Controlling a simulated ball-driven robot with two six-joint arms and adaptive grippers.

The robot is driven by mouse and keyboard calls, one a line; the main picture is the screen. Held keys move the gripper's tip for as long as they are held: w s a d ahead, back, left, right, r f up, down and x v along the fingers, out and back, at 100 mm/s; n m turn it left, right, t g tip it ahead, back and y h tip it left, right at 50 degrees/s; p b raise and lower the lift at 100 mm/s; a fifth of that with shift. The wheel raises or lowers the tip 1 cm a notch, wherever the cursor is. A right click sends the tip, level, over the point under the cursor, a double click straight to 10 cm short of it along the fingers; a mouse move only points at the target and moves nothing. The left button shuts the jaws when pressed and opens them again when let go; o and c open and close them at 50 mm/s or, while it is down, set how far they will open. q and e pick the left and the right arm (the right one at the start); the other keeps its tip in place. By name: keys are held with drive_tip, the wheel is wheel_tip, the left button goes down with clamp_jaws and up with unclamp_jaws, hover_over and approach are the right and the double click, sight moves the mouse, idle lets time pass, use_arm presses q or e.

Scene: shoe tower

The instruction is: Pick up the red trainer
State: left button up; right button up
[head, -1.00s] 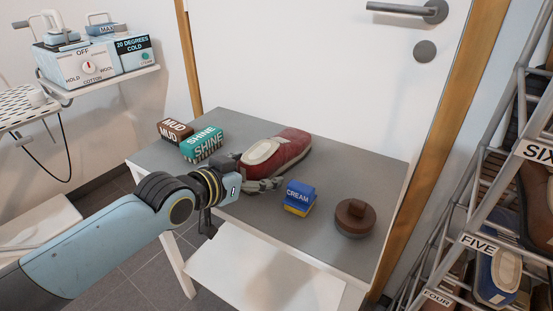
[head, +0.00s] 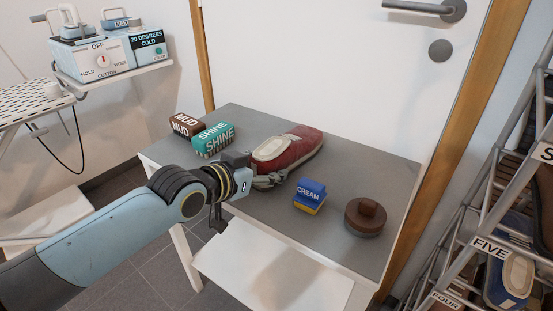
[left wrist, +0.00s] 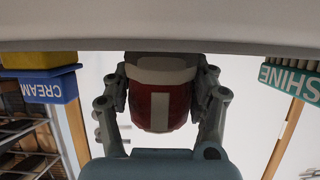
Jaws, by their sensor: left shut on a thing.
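The red trainer (head: 299,151), with a pale top opening, is on the grey tabletop (head: 258,218), its toe pointing to the back right. My left gripper (head: 266,180) is at its near left end, shut on it. In the left wrist view, which is upside down, the trainer (left wrist: 160,108) sits between the two fingers (left wrist: 161,88), one on each side, with a pale strip on its red end. I cannot tell whether its sole is clear of the table. My right gripper is not in view.
A labelled shoe rack (head: 497,250) is at the right; a white door is behind.

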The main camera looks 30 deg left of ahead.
sight(264, 152)
use_arm(q)
drive_tip(key=shift+r, duration=0.6)
wheel_tip(264, 152, up, 3)
drive_tip(key=shift+f+p, duration=0.1)
drive_tip(key=shift+p, duration=0.65)
drive_tip(key=s+d+r+p, duration=0.2)
drive_tip(key=s+d+r, duration=0.5)
drive_tip(key=s, duration=0.2)
drive_tip(key=shift+d+r, duration=0.15)
drive_tip(key=shift+d, duration=0.05)
